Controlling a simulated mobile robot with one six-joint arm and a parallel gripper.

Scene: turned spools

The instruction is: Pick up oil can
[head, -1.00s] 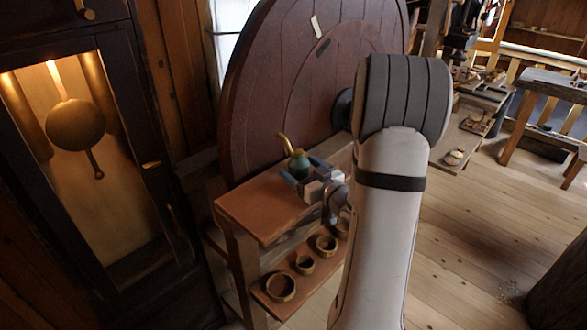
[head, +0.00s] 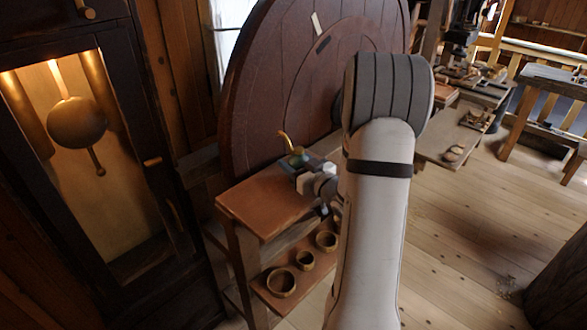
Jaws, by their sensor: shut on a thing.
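The large round wooden disc (head: 270,80) stands close behind the table. Several bowls (head: 281,283) sit on the lower shelf. A tall clock case (head: 140,120) is at the left. The front left of the tabletop is bare.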

